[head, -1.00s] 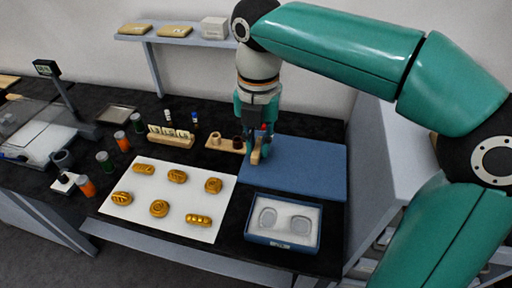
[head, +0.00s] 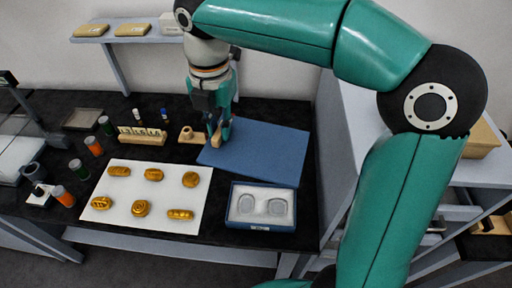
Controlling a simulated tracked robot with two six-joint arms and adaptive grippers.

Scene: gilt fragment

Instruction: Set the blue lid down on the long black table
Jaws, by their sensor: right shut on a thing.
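The blue lid (head: 265,153) is a wide flat blue panel over the back right of the long black table (head: 285,108). My right gripper (head: 216,138) is at its back left edge, pointing down and shut on it beside a small tan piece. I cannot tell whether the lid touches the table or is slightly above it. The open blue box (head: 261,207) with a pale insert and two round recesses is in front of the lid. My left gripper is not in view.
A white mat (head: 150,205) with several gold pieces lies left of the box. A wooden stand (head: 187,135), a numbered block (head: 142,136) and small bottles stand behind it. Orange and green jars (head: 94,146) are at the left. A grey shelf unit (head: 345,150) borders the right.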

